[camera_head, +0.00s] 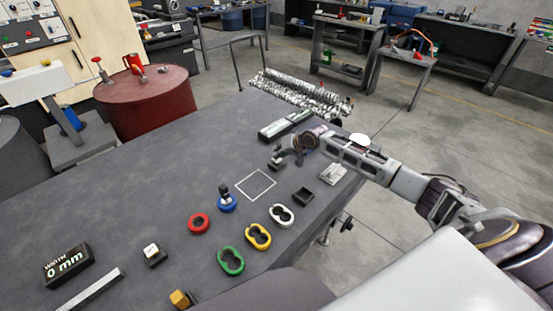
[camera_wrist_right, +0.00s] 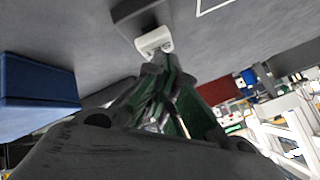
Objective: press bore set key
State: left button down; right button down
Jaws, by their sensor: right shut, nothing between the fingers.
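My right gripper (camera_head: 280,158) reaches in from the right over the far part of the grey table (camera_head: 120,210). Its fingers are closed and empty. In the right wrist view the fingertips (camera_wrist_right: 158,72) are just below a white block (camera_wrist_right: 154,42) on a dark base, touching or nearly so; I cannot tell which. No lettering shows on it, so I cannot tell whether it is the bore set key. A white-topped black key block (camera_head: 153,253) and a yellow-topped one (camera_head: 181,299) stand near the front left. A black display (camera_head: 67,264) reads "WIDTH 0 mm". My left gripper is out of view.
A red barrel (camera_head: 150,105) stands beyond the table.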

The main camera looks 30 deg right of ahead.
jog(key=shift+f, duration=0.15)
dwell(0.5)
jog(key=shift+r+p, duration=1)
jog(key=shift+p, duration=0.15)
jog(key=shift+r+p, duration=2.5)
jog(key=shift+p, duration=0.15)
jog(key=shift+s, duration=0.1)
